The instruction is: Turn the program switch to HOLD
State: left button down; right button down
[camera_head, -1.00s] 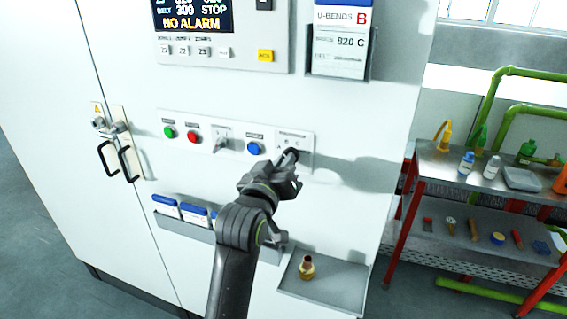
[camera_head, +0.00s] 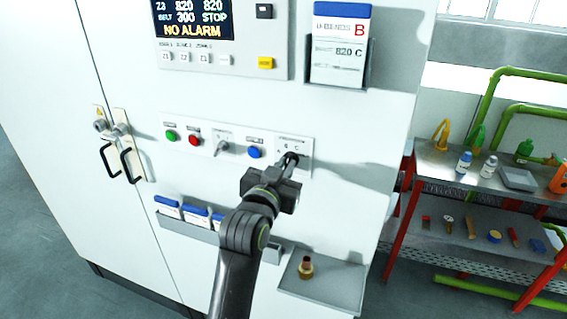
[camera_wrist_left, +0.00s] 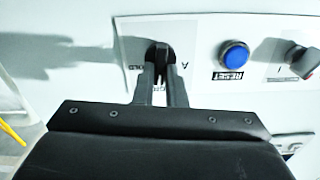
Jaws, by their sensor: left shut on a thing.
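The program switch (camera_wrist_left: 158,50) is a black knob on a white label plate (camera_head: 305,146), at the right end of the row of controls on the cabinet front. My left gripper (camera_head: 290,162) reaches up to it from below. In the left wrist view the two fingers (camera_wrist_left: 160,75) are shut on the knob, one on each side. Lettering that looks like part of HOLD shows left of the fingers, and an A shows to their right, upside down. The fingers hide much of the knob, so I cannot tell which position it points to. My right gripper is not in view.
Left of the switch are a blue RESET button (camera_head: 254,152), another switch (camera_head: 221,146), a red button (camera_head: 194,140) and a green button (camera_head: 171,135). A small shelf (camera_head: 340,285) with a brass piece (camera_head: 306,267) juts out below. The display (camera_head: 193,19) reads NO ALARM.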

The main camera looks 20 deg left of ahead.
pick_arm(q)
jog(key=shift+d+f+m+p, duration=0.15)
jog(key=shift+m+p, duration=0.4)
jog(key=shift+m, duration=2.45)
jog(key=shift+d+m+p, duration=0.1)
jog(key=shift+m+p, duration=0.45)
jog(key=shift+m, duration=2.45)
jog(key=c, duration=1.5)
grip_release()
